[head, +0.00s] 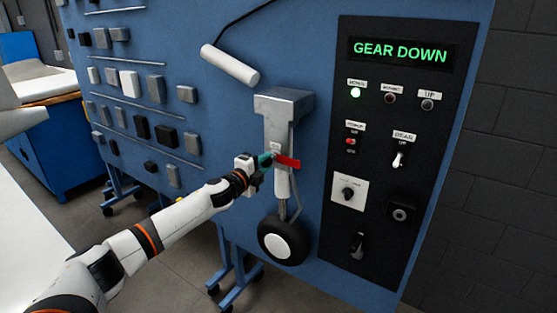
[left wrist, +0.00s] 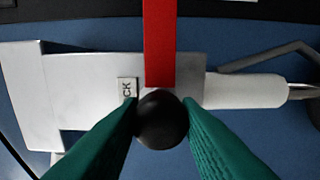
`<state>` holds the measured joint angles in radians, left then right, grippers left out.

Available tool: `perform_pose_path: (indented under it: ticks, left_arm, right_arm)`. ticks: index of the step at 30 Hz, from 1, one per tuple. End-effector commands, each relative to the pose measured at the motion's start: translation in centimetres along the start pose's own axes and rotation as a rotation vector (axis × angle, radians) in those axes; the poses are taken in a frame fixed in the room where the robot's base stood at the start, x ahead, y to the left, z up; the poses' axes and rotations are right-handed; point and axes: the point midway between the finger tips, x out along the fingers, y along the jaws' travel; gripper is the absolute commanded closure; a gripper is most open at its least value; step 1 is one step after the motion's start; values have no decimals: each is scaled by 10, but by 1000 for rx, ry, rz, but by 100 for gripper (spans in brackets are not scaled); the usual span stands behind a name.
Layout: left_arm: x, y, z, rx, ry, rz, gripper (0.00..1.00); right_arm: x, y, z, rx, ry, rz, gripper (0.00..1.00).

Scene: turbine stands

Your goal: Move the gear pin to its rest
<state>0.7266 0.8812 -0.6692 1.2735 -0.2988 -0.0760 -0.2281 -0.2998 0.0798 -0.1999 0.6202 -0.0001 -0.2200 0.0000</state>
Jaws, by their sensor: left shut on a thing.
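The gear pin shows as a round black knob (left wrist: 161,119) with a red tag (left wrist: 160,45) in the left wrist view; the red tag also shows in the head view (head: 289,162). My left gripper (head: 268,158) is shut on the knob, with a green finger on each side of it (left wrist: 161,108). The pin is at the grey landing gear leg (head: 284,105), in front of its small label (left wrist: 127,88). The knob hides the pin's shaft, so I cannot tell how deep it sits. I cannot make out which fitting is the rest. My right gripper is out of view.
A black wheel (head: 298,241) hangs below the leg. A white cylinder (head: 230,64) on a cable is above left. Grey blocks cover the left board.

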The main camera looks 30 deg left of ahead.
Motion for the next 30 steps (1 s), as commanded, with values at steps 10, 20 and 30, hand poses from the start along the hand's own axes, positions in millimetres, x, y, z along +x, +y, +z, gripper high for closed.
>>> perform_pose_path:
  ticks: [10,20,30]
  left_arm:
    - [-4,0,0,-1,0,1,100]
    - [-22,-1,0,-1,0,-1,100]
    - [-43,-1,-1,-1,1,0,100]
  right_arm:
    - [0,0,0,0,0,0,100]
    - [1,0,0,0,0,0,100]
    - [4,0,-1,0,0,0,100]
